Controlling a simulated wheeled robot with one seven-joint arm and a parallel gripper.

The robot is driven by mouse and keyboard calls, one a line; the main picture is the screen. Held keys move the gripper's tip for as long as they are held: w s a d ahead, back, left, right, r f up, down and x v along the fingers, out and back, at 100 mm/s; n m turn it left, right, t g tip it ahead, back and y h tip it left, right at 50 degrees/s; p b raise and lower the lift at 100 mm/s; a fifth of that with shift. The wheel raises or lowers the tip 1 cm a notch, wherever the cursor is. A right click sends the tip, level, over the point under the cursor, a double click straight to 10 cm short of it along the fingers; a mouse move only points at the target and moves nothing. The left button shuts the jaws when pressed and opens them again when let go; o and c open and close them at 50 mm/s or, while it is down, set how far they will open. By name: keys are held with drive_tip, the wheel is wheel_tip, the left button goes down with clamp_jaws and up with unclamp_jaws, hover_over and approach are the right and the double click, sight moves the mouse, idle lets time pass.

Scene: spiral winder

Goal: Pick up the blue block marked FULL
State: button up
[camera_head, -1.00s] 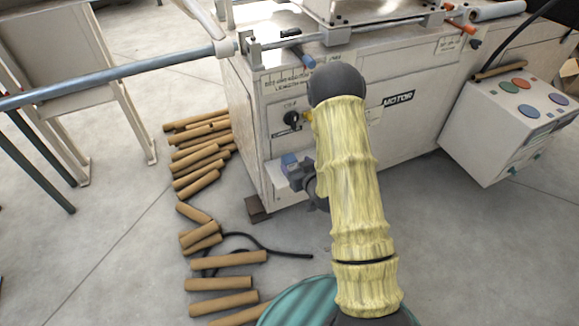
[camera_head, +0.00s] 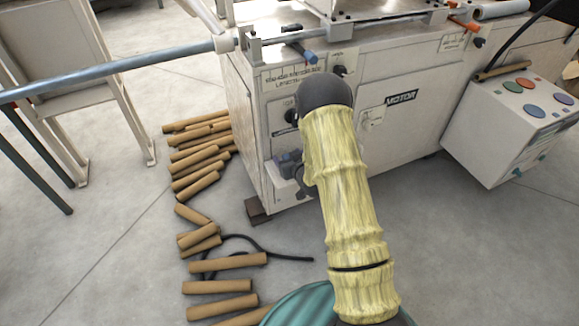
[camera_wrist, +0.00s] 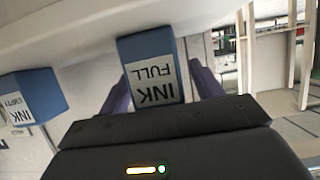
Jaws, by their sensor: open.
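The blue block (camera_wrist: 146,46) marked INK FULL is in the middle of the wrist view, its white label upside down. My gripper (camera_wrist: 162,90) is open, with one purple finger on each side of this block. The block reaches in between the fingers; I cannot tell whether either finger touches it. A second blue block (camera_wrist: 40,92) with an INK label is at the left of the wrist view, outside the fingers; its smaller word is hard to read. In the head view my arm hides most of the gripper and the FULL block.
The white machine cabinet (camera_head: 415,125) stands before me, with a control box (camera_head: 510,135) at its right. Brown tubes (camera_head: 228,261) and a black cable lie on the floor at the left. A long grey bar (camera_head: 120,68) sticks out leftward from the machine top.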

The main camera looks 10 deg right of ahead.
drive_tip(key=shift+w, duration=0.1)
drive_tip(key=shift+c, duration=0.4)
drive_tip(key=c, duration=1)
drive_tip(key=shift+c, duration=0.2)
drive_tip(key=shift+r, duration=0.15)
drive_tip(key=shift+r+p, duration=0.25)
drive_tip(key=shift+p, duration=0.2)
drive_tip(key=r+p, duration=0.1)
drive_tip(key=r, duration=0.1)
drive_tip(key=r+p, duration=0.1)
drive_tip(key=r, duration=0.1)
drive_tip(key=r+p, duration=0.1)
drive_tip(key=r, duration=0.1)
drive_tip(key=shift+s+r, duration=0.35)
drive_tip(key=shift+s, duration=0.05)
drive_tip(key=s+d+p, duration=0.2)
drive_tip(key=s+p, duration=0.2)
drive_tip(key=s, duration=0.5)
drive_tip(key=s+d+p, duration=0.2)
drive_tip(key=s+p, duration=0.2)
drive_tip(key=s, duration=0.6)
drive_tip(key=shift+f, duration=0.25)
